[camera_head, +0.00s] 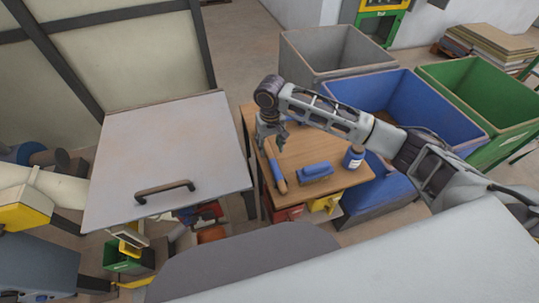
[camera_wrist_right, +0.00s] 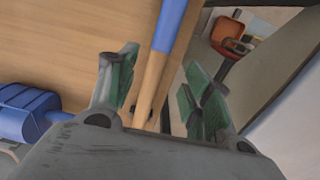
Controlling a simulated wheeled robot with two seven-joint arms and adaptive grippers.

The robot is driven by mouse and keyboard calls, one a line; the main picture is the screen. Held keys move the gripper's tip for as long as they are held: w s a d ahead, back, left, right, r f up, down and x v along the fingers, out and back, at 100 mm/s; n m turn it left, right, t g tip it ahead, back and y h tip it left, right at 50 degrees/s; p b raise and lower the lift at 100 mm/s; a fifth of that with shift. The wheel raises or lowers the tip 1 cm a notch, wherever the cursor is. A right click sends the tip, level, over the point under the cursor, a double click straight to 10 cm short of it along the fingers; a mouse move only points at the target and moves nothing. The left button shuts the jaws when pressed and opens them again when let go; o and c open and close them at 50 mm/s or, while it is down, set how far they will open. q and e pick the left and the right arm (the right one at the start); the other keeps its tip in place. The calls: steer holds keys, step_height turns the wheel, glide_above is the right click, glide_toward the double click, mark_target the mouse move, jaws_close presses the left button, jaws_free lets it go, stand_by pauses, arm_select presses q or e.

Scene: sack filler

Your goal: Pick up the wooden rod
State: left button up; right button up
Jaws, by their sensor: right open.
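The wooden rod (camera_head: 281,184), blue along part of its length with a bare wood end, lies near the left edge of a small wooden table (camera_head: 328,157). My right gripper (camera_head: 272,143) is above the table at the rod's far end, pointing down. In the right wrist view the rod (camera_wrist_right: 172,28) runs between the two spread green-padded fingers of the gripper (camera_wrist_right: 160,85). The gripper is open and holds nothing. The rod's lower end is hidden behind the gripper body in that view. My left gripper is not in view.
A blue brush-like block (camera_head: 315,172) and a blue jar with a white label (camera_head: 353,157) stand on the table. A large grey panel with a handle (camera_head: 165,187) is close on the left. Grey, blue (camera_head: 400,92) and green bins stand behind the table.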

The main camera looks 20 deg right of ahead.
mark_target(271, 155)
steer(key=shift+f, duration=0.1)
steer(key=shift+w+d+f, duration=0.1)
steer(key=shift+f, duration=2.4)
jaws_close()
steer(key=shift+r, duration=0.15)
step_height(271, 155, up, 10)
steer(key=shift+f, duration=0.2)
